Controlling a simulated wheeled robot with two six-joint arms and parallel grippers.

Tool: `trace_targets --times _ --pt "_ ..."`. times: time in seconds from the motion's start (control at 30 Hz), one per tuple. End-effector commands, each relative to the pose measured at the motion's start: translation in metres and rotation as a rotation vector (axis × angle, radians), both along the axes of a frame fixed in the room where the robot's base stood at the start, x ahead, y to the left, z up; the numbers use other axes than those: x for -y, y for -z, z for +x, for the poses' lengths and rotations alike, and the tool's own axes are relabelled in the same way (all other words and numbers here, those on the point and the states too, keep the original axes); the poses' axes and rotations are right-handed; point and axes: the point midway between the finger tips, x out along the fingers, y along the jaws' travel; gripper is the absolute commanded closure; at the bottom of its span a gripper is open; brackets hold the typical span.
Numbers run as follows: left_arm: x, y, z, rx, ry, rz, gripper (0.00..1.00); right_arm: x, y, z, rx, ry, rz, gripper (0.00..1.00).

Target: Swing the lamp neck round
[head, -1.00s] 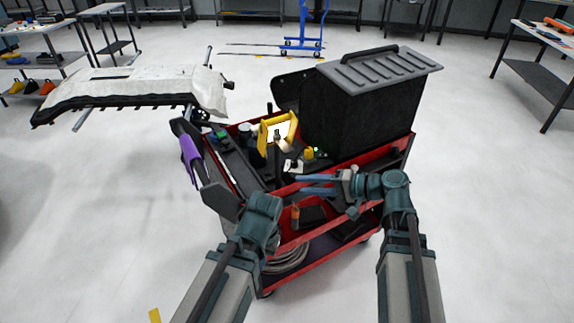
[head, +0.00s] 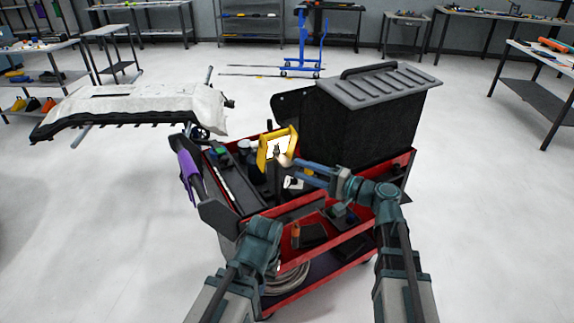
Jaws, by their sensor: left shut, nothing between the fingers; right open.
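The lamp has a yellow-framed head (head: 263,152) with a bright lit face, standing over the red tool cart's top tray in the head view. A dark neck or post shows just below and in front of the head, partly hidden. My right gripper (head: 291,167), with blue fingers, is open, its tips close to the right of the neck. I cannot tell whether they touch it.
A large black bin with a ribbed grey lid (head: 375,86) stands on the cart right behind my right gripper. The red cart (head: 330,258) holds dark tools and a coiled hose below. A white panel on a stand (head: 135,103) is at the left. Floor around is clear.

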Motion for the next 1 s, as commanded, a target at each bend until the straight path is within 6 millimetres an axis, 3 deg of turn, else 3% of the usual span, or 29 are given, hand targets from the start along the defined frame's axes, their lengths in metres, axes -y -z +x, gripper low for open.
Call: trace_targets --times 0.3,0.77,1.0 --pt "0.000 0.000 0.000 0.000 0.000 0.000 1.00 -0.039 0.000 0.025 0.000 -0.002 0.000 0.57" --pt "0.000 0.000 0.000 0.000 0.000 0.000 1.00 -0.047 0.000 0.029 0.000 0.000 0.000 0.57" --pt "0.000 0.000 0.000 0.000 0.000 0.000 1.00 -0.047 0.000 0.029 0.000 0.000 0.000 0.99"
